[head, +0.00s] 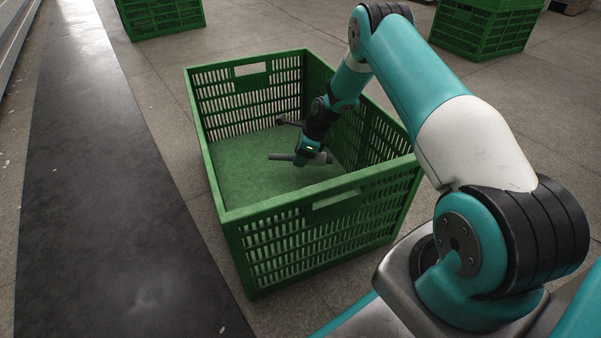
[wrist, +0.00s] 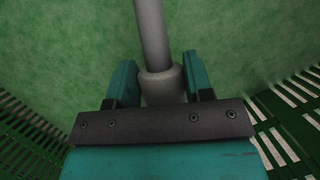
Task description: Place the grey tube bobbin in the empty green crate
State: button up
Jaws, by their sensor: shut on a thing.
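The grey tube bobbin (head: 280,157) is inside the green crate (head: 345,222), held by my gripper (head: 310,158). In the wrist view, my gripper (wrist: 162,82) has its two teal fingers on either side of the bobbin's wider collar (wrist: 163,86). The thin grey shaft (wrist: 152,35) points away from the gripper, over the crate's green floor. The bobbin lies roughly level in the head view. I cannot tell whether it touches the floor. The rest of the crate floor that shows is empty.
Slatted crate walls show close to the gripper at both lower sides of the wrist view. Another green crate (head: 163,16) stands at the back left and one more (head: 482,28) at the back right. A dark floor strip (head: 100,210) runs along the left.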

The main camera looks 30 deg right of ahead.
aim_at(301, 173)
notch_tip(301, 173, down, 5)
jog(key=b, duration=0.3)
jog(key=shift+r, duration=0.35)
jog(key=o, duration=1)
jog(key=shift+c, duration=0.2)
